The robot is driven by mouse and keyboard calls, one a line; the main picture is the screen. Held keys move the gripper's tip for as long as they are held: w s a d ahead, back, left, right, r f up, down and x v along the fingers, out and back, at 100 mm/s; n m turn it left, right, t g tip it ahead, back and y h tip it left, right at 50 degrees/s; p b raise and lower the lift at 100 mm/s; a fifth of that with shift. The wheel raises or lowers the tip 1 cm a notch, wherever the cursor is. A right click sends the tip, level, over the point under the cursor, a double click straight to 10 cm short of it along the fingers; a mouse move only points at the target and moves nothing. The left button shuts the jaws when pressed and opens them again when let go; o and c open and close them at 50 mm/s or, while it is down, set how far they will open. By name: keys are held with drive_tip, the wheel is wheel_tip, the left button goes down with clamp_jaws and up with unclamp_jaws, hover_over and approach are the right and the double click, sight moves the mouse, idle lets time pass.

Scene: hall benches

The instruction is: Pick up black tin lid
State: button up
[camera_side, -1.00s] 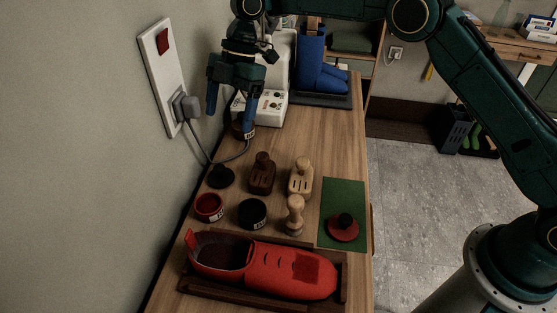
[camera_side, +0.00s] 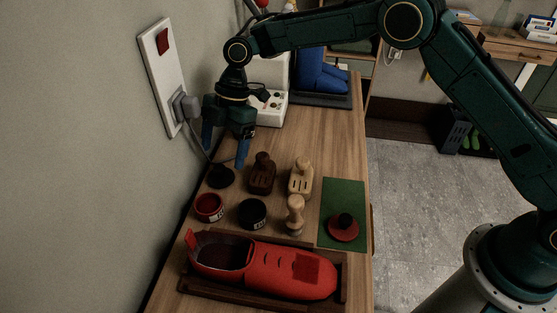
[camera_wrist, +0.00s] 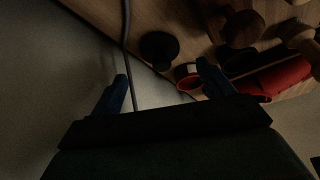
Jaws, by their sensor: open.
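The black tin lid (camera_side: 221,178) is a round dark disc with a raised knob, lying on the bench near the wall. In the wrist view the lid (camera_wrist: 159,48) shows ahead of and between the fingers. My gripper (camera_side: 225,157) has blue fingers spread apart, above and slightly behind the lid, with nothing between them. In the wrist view my gripper (camera_wrist: 162,69) is also open and empty. The open black tin (camera_side: 252,213) with a pale label stands in front and to the right of the lid.
A red tin (camera_side: 209,208), dark brush (camera_side: 262,175), pale brush (camera_side: 300,177) and wooden-handled tool (camera_side: 295,215) stand nearby. A red shoe (camera_side: 290,270) lies in front. A red lid (camera_side: 343,230) rests on a green mat (camera_side: 342,195). A plug (camera_side: 186,106) and cable are by the wall.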

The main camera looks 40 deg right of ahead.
sight(220, 167)
drive_tip(key=shift+f, duration=0.2)
drive_tip(key=shift+s+x, duration=0.2)
drive_tip(key=shift+x, duration=2.3)
drive_tip(key=shift+a+r, duration=0.1)
drive_tip(key=shift+c, duration=0.2)
drive_tip(key=c, duration=1)
